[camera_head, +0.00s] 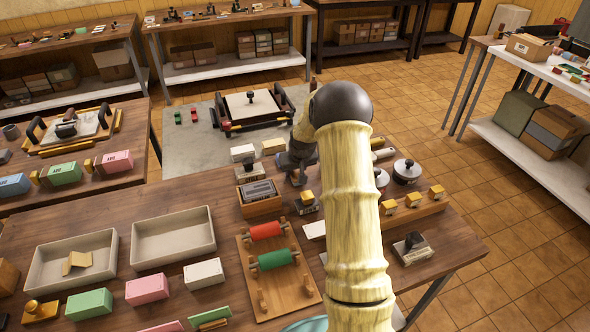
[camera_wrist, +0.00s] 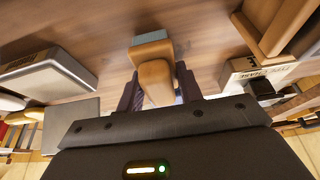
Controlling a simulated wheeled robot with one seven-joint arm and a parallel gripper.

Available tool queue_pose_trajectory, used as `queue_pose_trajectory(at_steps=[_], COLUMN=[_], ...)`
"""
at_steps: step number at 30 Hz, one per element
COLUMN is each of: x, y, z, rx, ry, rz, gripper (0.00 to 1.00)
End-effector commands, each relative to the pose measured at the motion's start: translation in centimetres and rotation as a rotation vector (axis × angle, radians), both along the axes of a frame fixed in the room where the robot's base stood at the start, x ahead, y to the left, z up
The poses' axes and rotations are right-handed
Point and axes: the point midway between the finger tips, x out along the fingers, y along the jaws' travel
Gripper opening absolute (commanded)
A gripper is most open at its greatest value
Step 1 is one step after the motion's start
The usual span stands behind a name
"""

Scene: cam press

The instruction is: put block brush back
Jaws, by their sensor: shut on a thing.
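My gripper (camera_wrist: 160,88) is shut on the block brush (camera_wrist: 156,78), which shows in the wrist view as a tan wooden body with a grey-blue end (camera_wrist: 150,52). The dark fingers stand on both sides of the wooden body. The brush is over the brown table top; I cannot tell whether it touches it. In the head view my gripper (camera_head: 297,162) is at the back of the front table, partly covered by my arm, and the brush cannot be made out there.
A wooden box with grey blocks (camera_head: 260,207) and a rack with red and green rollers (camera_head: 281,294) stand left of my arm. Pale trays (camera_head: 133,264) lie further left. Lidded pots (camera_head: 407,181) and a wooden rail (camera_head: 428,204) stand right. In the wrist view a labelled block (camera_wrist: 258,74) is close right.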

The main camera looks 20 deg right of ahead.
Motion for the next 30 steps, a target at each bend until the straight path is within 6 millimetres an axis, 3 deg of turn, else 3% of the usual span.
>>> queue_pose_trajectory(at_steps=[11,12,15,24,30], x=[0.0,0.0,0.0,0.0,-0.4], y=[0.0,0.0,0.0,0.0,0.0], z=[-0.5,-0.5,-0.4,-0.3,1.0], rx=[0.000,0.000,0.000,0.000,0.000], ry=[-0.001,-0.001,-0.001,-0.001,-0.002], rz=[0.000,0.000,0.000,0.000,0.000], gripper=[0.15,0.40,0.58,0.58,0.58])
